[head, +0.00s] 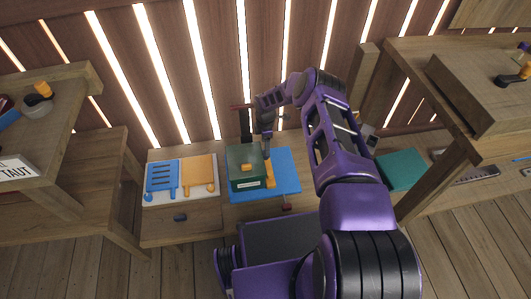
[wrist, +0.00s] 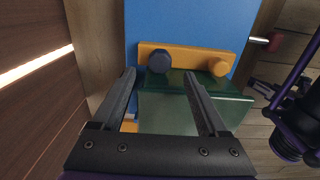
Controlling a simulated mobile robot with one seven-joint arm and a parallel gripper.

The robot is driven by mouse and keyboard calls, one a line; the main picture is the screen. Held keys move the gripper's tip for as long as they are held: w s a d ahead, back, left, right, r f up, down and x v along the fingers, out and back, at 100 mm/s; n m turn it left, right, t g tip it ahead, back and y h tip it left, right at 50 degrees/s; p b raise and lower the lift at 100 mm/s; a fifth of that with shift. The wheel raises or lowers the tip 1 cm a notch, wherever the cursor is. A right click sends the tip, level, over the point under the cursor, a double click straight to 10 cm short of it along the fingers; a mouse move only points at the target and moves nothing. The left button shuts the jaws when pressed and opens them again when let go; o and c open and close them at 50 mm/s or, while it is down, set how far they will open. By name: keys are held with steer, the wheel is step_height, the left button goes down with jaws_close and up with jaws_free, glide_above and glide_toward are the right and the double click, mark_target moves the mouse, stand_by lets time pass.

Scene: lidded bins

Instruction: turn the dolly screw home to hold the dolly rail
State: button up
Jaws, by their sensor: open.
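A green box (head: 245,158) stands on a blue mat (head: 287,166) on the bench; the mat also shows in the wrist view (wrist: 185,25). An orange rail (wrist: 190,53) lies along the box's edge in the wrist view; an orange part (head: 269,172) shows beside the box in the head view. The rail bears a dark faceted knob (wrist: 158,62) at its left and a round orange knob (wrist: 219,67) at its right. I cannot tell for sure which is the dolly screw. My gripper (wrist: 160,74) is open; the dark knob appears between and slightly beyond its fingertips, with no visible grip.
Blue (head: 161,178) and orange (head: 199,174) slotted boards lie on a white sheet left of the box. A teal sheet (head: 401,169) lies to the right. Wooden shelves stand on both sides; a slatted wall is behind. A red-ended rod (wrist: 270,42) juts out at the wrist view's upper right.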

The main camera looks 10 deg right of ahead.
step_height(320, 180, down, 5)
steer(key=shift+f+b, duration=0.15)
steer(key=shift+b, duration=0.3)
